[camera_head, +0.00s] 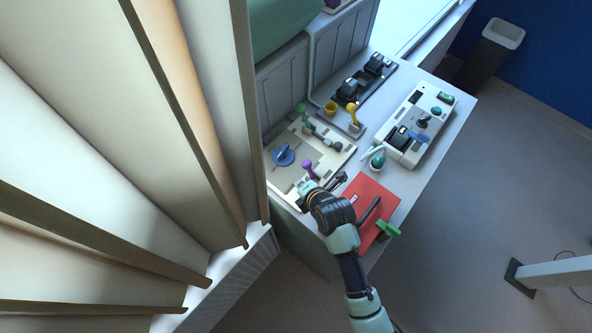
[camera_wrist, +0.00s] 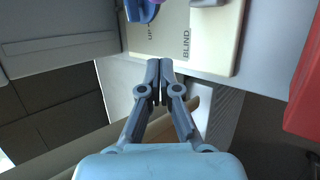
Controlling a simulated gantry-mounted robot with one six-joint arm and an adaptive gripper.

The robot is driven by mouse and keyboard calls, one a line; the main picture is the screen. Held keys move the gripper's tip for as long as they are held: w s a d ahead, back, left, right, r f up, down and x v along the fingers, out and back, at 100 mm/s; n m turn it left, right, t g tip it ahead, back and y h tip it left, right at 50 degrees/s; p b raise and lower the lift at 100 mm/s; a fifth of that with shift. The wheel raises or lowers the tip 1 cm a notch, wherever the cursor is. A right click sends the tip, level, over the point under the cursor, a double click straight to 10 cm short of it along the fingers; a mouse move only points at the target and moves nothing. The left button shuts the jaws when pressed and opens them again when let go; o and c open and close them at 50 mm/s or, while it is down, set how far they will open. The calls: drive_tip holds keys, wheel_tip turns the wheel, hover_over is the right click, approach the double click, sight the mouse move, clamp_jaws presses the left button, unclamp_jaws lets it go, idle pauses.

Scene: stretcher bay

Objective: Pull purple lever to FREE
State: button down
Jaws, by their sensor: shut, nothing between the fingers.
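The purple lever (camera_head: 308,166) stands on a cream panel (camera_head: 318,148) at the left of the counter. Its round knob shows in the head view. In the wrist view only a sliver of purple shows at the top edge. My gripper (camera_wrist: 160,68) is shut and empty, its fingertips close to the panel's edge below the printed word BLIND. In the head view my wrist is just below the purple lever, and the fingers are hard to make out. I see no contact with the lever. The FREE marking cannot be read.
A red mat (camera_head: 364,197) with a dark-handled object lies right of my wrist.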

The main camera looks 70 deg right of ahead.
sight(309, 169)
drive_tip(key=b+x, duration=0.1)
drive_tip(key=x, duration=0.9)
drive_tip(key=shift+w+f, duration=0.1)
drive_tip(key=shift+w, duration=0.05)
drive_tip(key=shift+s+d+r+p, duration=0.4)
drive_tip(key=shift+s+d+r, duration=0.45)
drive_tip(key=shift+s+d, duration=0.15)
drive_tip(key=shift+s+d+r, duration=0.15)
drive_tip(key=shift+s+d, duration=0.05)
drive_tip(key=shift+s, duration=0.05)
drive_tip(key=shift+s, duration=0.15)
drive_tip(key=shift+s+t+b, duration=0.1)
drive_tip(key=shift+t+b, duration=0.3)
drive_tip(key=shift+b, duration=0.2)
